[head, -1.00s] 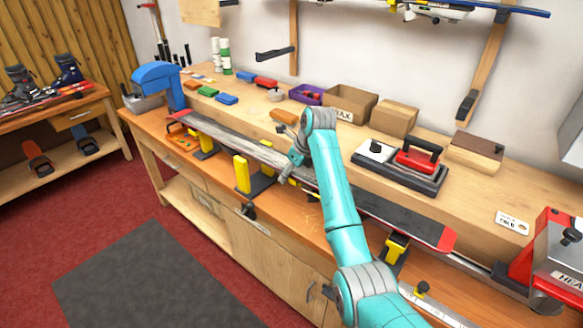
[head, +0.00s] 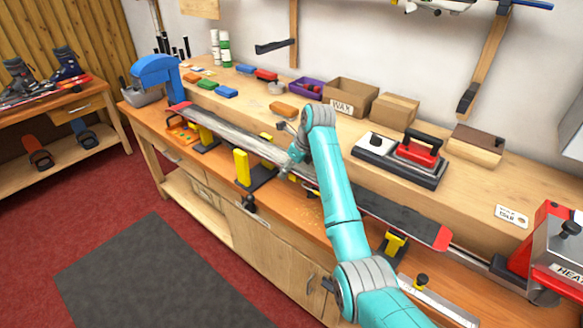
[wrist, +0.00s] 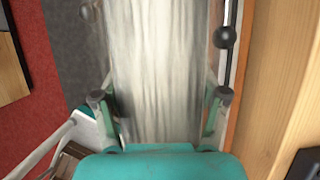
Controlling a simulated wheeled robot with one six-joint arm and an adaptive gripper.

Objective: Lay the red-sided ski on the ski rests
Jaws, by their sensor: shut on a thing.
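The red-sided ski (head: 400,213) lies lengthwise along the bench, its grey base facing up and a red tip showing at the right end. Its grey streaked base also fills the middle of the wrist view (wrist: 157,70). My gripper (head: 297,163) is shut across the ski near its middle, with one finger on each side in the wrist view (wrist: 160,105). The ski rests are black and yellow: one at the left (head: 204,143) and one at the right (head: 395,246), both under the ski's line. I cannot tell whether the ski touches them.
A yellow post on a black base (head: 242,168) stands at the bench's front edge. A blue vise (head: 157,77) is at the left end, a red heater box (head: 550,240) at the right. A red iron (head: 418,150), boxes and wax blocks sit on the raised shelf behind.

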